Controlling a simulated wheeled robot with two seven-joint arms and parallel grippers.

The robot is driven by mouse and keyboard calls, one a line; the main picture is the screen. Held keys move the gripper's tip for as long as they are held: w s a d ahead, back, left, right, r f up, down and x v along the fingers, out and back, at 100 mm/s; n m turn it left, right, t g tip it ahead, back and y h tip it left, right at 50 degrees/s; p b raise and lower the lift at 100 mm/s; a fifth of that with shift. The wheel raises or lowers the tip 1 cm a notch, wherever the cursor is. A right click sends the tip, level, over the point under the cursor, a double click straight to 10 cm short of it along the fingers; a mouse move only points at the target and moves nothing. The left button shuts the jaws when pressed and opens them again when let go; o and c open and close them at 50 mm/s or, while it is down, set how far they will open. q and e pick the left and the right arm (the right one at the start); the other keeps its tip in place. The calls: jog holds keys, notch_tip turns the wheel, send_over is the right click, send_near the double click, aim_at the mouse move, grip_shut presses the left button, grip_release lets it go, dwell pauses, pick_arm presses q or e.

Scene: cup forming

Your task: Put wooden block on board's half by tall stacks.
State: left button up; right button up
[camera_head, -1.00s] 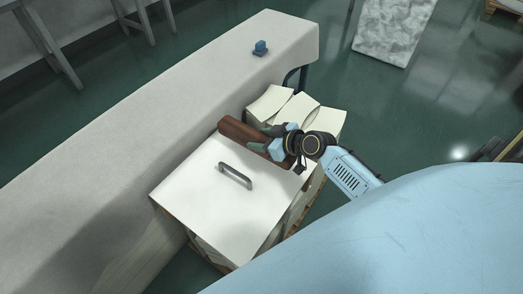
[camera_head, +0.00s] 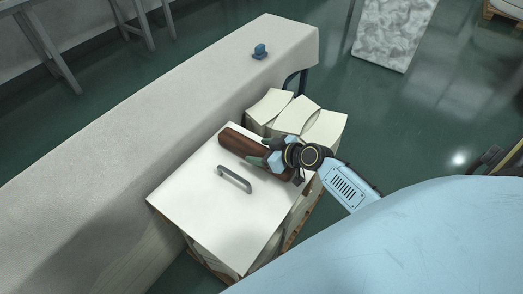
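The wooden block (camera_head: 239,142) is a long dark brown bar, low over or on the far right half of the white board (camera_head: 195,190), the half beside the tall paper stacks (camera_head: 297,116). I cannot tell whether it touches the board. A grey handle (camera_head: 235,179) stands on the board, in front of the block. My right gripper (camera_head: 268,155) comes in from the right and has its fingers at the block's right part; the fingers seem closed around it, partly hidden by the wrist. My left gripper is not in view.
A long pale counter (camera_head: 150,110) runs behind the board, with a small blue object (camera_head: 259,51) on it. The board lies on stacks over a wooden pallet. Green floor (camera_head: 420,130) is open at the right, with a marbled panel (camera_head: 394,33) at the back.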

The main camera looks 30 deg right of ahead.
jog(key=shift+o, duration=0.4)
jog(key=shift+s+d+r, duration=0.1)
jog(key=shift+s+d, duration=0.05)
jog(key=shift+s, duration=0.1)
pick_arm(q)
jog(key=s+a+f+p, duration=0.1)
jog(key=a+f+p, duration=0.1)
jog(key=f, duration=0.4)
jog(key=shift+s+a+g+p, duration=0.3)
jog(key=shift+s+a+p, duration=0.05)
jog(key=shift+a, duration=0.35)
pick_arm(e)
notch_tip(320, 180, up, 6)
send_over(292, 168)
jog(key=shift+f, duration=0.2)
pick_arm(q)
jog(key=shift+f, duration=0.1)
